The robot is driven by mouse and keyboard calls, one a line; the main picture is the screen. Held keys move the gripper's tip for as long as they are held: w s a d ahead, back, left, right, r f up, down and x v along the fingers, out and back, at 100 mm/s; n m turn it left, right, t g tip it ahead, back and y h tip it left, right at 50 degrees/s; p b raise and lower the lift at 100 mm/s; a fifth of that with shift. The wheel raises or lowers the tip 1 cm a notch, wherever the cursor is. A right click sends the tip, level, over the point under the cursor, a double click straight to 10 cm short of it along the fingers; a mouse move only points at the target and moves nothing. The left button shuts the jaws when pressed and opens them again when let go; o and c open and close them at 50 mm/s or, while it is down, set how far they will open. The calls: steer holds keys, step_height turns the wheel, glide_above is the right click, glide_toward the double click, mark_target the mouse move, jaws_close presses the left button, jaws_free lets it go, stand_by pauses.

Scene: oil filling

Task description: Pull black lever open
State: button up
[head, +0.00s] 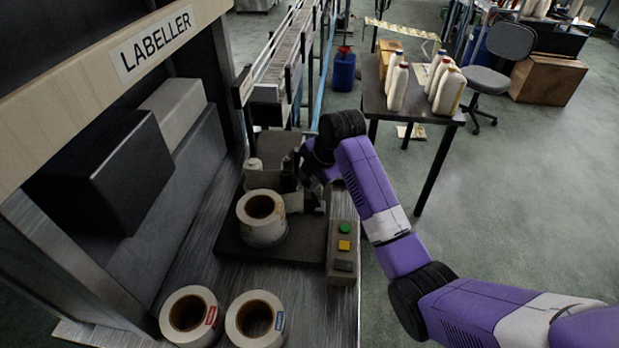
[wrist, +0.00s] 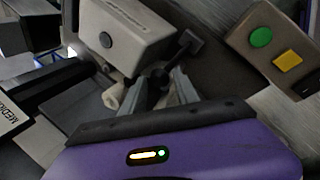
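The black lever (wrist: 184,48) sticks out from the side of the pale label-unit block (wrist: 125,35) in the wrist view. My gripper (wrist: 160,76) is right at the lever's lower end. Its two grey fingers stand apart, with a dark part between them; I cannot tell whether they touch it. In the head view, my gripper (head: 316,188) is beside the label unit on the labeller (head: 285,250), and my dark wrist hides most of the lever.
A control box with green, yellow and black buttons (head: 343,245) stands close below my gripper. A label roll (head: 262,217) sits on the unit. Two spare rolls, one at the left (head: 190,314), lie in front. A table with bottles (head: 420,112) is behind my arm.

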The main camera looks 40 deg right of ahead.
jaws_close()
stand_by(1.2)
